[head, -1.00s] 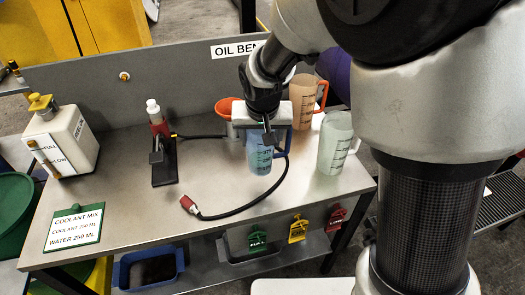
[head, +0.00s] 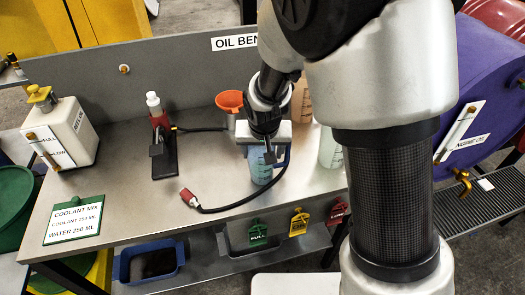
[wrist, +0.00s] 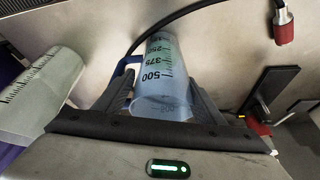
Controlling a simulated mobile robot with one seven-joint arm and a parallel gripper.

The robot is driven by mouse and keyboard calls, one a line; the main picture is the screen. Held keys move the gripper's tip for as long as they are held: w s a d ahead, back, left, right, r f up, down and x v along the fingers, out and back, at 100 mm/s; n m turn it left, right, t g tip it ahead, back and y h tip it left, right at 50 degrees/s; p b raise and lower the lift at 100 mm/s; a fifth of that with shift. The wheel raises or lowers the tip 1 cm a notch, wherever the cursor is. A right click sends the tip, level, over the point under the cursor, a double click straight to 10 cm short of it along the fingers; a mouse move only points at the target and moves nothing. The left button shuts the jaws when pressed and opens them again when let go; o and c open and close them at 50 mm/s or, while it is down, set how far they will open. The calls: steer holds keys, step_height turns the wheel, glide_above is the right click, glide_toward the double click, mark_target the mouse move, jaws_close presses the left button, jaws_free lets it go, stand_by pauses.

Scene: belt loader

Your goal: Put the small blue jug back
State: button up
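The small blue jug (head: 261,170) is upright at the front middle of the bench, beside the black hose. In the wrist view the jug (wrist: 160,80) shows its measuring marks and its blue handle, and it lies between my two fingers. My gripper (head: 264,146) is shut on it from above, with a finger on either side near the rim. I cannot tell whether the jug's base touches the bench top (head: 120,175).
An orange funnel (head: 230,101) is at the back. The hose's red connector (head: 187,196) lies in front. A white coolant can (head: 75,135) stands left.

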steer(key=shift+o, duration=1.2)
steer(key=shift+r, duration=0.25)
steer(key=p+v, duration=0.2)
steer(key=v, duration=0.9)
steer(key=s+d+r, duration=0.6)
steer(key=s+d, duration=0.1)
steer(key=s, duration=0.2)
steer(key=s+d+r+t, duration=0.1)
steer(key=s+d+r, duration=0.5)
steer(key=s, duration=0.3)
steer(key=shift+d+r, duration=0.25)
steer(key=shift+d, duration=0.35)
